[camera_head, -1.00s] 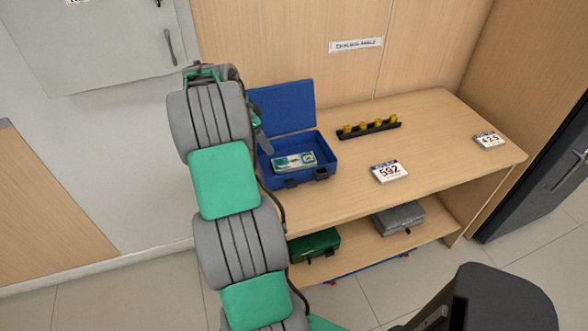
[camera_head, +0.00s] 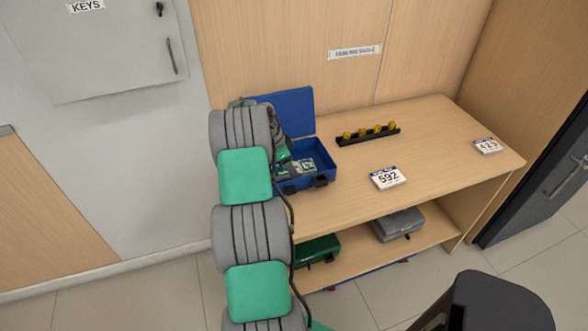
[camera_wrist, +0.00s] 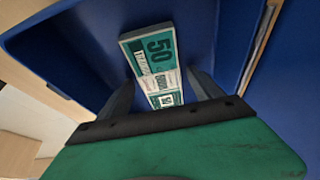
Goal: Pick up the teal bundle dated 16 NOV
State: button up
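A teal and white bundle (camera_wrist: 152,62) marked 50 lies inside an open blue box (camera_head: 327,168), whose wall also shows in the wrist view (camera_wrist: 75,75). In the head view my arm partly hides the bundle (camera_head: 306,165). I cannot read a date on it. My gripper (camera_wrist: 160,85) is open, with one finger on each side of the bundle's near part. I cannot tell whether the fingers touch it. In the head view my gripper is mostly hidden by my arm, over the box.
The box stands on a wooden counter (camera_head: 440,150), its lid (camera_head: 287,108) raised at the back. A black rack with yellow pieces (camera_head: 368,135) and number blocks 592 (camera_head: 388,178) and 423 (camera_head: 487,146) stand to the right. A green case (camera_head: 318,248) and grey case (camera_head: 399,224) sit below.

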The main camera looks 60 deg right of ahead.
jog(key=c, duration=1.4)
jog(key=shift+o, duration=0.2)
